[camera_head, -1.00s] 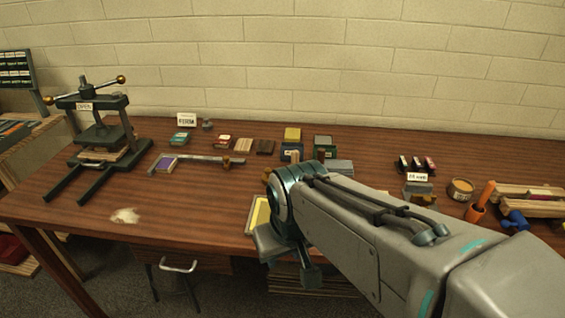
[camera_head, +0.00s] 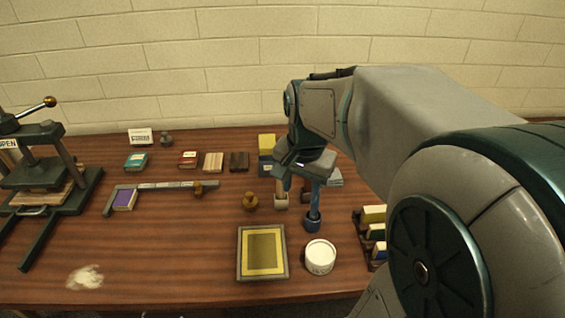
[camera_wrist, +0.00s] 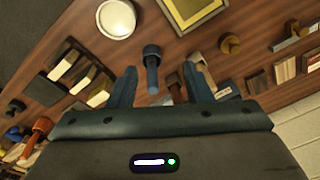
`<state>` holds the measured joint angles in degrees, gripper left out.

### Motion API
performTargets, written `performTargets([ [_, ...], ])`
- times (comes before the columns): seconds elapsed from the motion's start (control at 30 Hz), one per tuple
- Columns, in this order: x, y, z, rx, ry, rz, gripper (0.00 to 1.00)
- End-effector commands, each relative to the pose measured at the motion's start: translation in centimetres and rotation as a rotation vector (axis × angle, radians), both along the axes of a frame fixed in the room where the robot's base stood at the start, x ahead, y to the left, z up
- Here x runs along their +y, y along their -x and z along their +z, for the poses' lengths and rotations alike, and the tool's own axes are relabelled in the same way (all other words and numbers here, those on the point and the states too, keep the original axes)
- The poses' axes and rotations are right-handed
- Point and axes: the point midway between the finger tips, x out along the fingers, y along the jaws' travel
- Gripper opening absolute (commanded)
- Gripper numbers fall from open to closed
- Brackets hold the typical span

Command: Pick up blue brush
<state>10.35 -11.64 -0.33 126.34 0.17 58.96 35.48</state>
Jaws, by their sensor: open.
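The blue brush (camera_head: 312,223) stands upright on the table, its broad dark-blue end down and its handle up. My gripper (camera_head: 302,182) is above it, pointing down, with the handle reaching up near the fingers. In the wrist view the blue brush (camera_wrist: 152,68) shows between the two open fingers of my gripper (camera_wrist: 160,75), nearer the left finger. The fingers look apart from it, and nothing is held. A second, tan-handled brush (camera_head: 281,198) stands just left of it, close to the other finger.
A white round pot (camera_head: 320,257) and a yellow framed tray (camera_head: 240,262) lie in front of the brush. A brass knob (camera_head: 250,203) stands left.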

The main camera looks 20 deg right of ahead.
Motion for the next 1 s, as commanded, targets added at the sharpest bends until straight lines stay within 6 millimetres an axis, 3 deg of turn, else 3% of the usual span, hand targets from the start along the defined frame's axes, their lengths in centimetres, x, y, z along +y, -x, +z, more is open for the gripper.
performTargets([
  [0.1,-2.9,-2.4,0.9,0.045,-0.028,-0.262,0.45],
  [0.3,-5.6,-4.4,1.1,0.085,-0.05,-0.525,0.45],
  [0.47,-6.1,-4.7,-0.4,0.095,-0.054,-0.575,0.45],
  [0.8,-6.0,-4.7,-6.6,0.095,-0.054,-0.571,0.45],
  [1.0,-6.0,-4.7,-7.9,0.093,-0.053,-0.57,0.45],
])
